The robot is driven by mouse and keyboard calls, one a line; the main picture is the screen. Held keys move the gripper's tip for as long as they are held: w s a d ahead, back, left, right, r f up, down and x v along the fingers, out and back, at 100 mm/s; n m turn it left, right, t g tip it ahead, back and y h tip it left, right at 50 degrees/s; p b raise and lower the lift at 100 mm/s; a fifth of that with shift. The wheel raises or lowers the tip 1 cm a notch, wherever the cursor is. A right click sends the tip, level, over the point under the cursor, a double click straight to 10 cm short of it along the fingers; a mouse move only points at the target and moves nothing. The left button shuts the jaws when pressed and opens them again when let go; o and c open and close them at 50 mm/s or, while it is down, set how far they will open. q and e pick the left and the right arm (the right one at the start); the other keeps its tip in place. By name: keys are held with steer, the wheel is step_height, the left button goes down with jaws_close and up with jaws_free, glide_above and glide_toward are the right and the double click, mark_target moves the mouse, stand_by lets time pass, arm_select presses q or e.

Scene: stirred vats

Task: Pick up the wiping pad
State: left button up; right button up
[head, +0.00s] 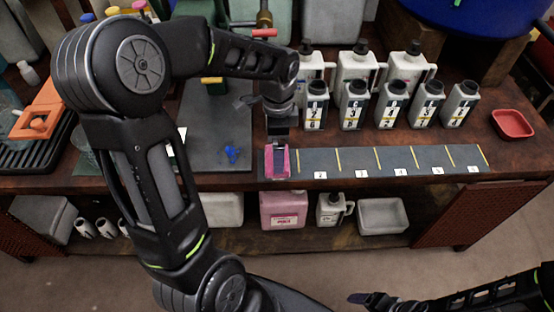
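A pink block-like pad (280,164), which I take to be the wiping pad, is at the left end of the dark marked strip, near the bench's front edge. My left gripper (279,150) points down right at it, its fingers overlapping the pad in the picture. Whether the fingers press on the pad, and whether the pad touches the strip, I cannot tell. My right gripper (366,299) is low at the bottom of the picture, in front of the bench and away from the pad; its finger gap does not show clearly.
Several grey bottles (352,105) with numbered labels stand behind the strip (356,161), with white jugs (357,68) behind them. A red tray (512,124) is at the right. A small blue item (231,154) lies on a grey mat (212,125). A shelf with containers runs below.

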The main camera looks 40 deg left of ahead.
mark_target(269, 167)
arm_select(q)
step_height(269, 167, down, 4)
steer(key=shift+f, duration=0.15)
stand_by(0.6)
steer(key=c, duration=1.1)
